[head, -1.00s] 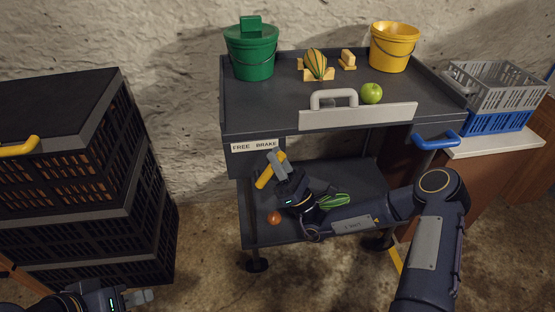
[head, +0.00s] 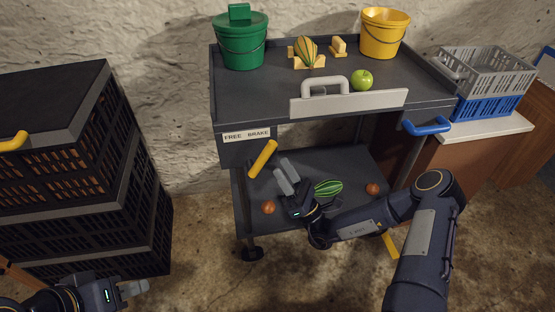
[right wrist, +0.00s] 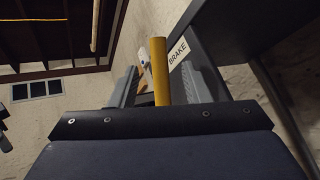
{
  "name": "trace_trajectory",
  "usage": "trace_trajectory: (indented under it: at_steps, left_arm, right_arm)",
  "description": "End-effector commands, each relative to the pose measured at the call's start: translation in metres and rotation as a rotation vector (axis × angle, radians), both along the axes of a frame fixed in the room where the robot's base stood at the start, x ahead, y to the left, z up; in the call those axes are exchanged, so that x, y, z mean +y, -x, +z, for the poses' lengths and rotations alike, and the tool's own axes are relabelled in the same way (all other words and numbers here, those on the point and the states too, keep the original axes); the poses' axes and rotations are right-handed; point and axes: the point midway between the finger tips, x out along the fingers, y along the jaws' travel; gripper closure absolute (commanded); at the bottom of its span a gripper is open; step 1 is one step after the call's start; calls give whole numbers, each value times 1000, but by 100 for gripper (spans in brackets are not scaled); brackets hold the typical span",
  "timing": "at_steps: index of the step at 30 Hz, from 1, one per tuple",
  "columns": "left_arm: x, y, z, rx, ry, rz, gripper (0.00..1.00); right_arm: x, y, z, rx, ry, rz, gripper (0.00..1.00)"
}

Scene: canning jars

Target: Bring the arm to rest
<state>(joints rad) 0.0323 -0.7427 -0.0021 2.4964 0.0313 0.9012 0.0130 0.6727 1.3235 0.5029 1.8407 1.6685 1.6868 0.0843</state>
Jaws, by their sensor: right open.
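My right gripper (head: 287,177) is open and empty over the cart's lower shelf. Its fingers point up and left, toward the yellow lever (head: 263,158) under the FREE BRAKE label (head: 246,135), with a gap between. In the right wrist view the lever (right wrist: 160,72) appears between the two fingers, beyond the palm edge. My right arm reaches in from the lower right, bent at the elbow. My left gripper (head: 133,289) is at the bottom left, in front of the black crates; whether its fingers are apart is unclear.
The cart's top (head: 330,120) holds a green bucket (head: 241,45), yellow bucket (head: 384,37), striped squash (head: 306,50) and green apple (head: 362,80). A striped green squash (head: 328,188) and brown balls (head: 269,208) lie on the lower shelf. Black crates (head: 80,200) stand left.

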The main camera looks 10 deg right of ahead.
Motion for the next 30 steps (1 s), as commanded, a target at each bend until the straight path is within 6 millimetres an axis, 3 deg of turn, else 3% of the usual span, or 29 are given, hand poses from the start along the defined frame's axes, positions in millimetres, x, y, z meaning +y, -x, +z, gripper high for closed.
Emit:
trace_trajectory:
  at_steps: [16,20,25,30]
  left_arm:
    - [0,0,0,0,0,0,64]
    - [0,0,0,0,0,0,64]
    - [0,0,0,0,0,0,64]
    - [0,0,0,0,0,0,64]
  right_arm:
    - [-2,3,-4,-1,0,1,57]
    - [3,8,5,-30,39,27,57]
    - [28,40,42,-189,267,170,57]
    - [57,103,71,-439,657,360,57]
